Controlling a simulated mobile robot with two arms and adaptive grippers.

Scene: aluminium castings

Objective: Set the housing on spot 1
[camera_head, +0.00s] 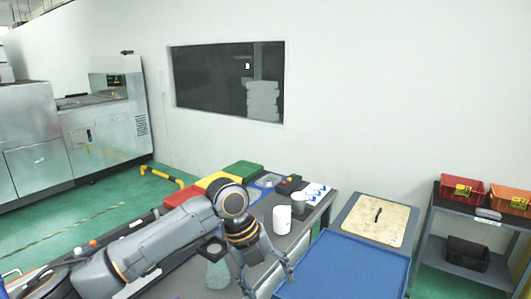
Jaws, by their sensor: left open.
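My left arm comes in from the left, and its open gripper (268,282) points down over the near part of the grey table, with nothing seen between its fingers. A white cylindrical part (282,220) stands upright on the table beyond the gripper, apart from it. A grey cylindrical part (299,204) stands just behind it. I cannot tell for sure which part is the housing. A small blue-and-white marked card (315,193) lies behind them; its marks are too small to read, so I cannot make out spot 1. My right gripper is not in view.
Green (244,170), yellow (218,180) and red trays lie along the table's back left. A black control box (290,184) with a red button is near them. A blue tray (335,268) fills the front right. A pale board (376,220) and a shelf with bins (464,189) stand right.

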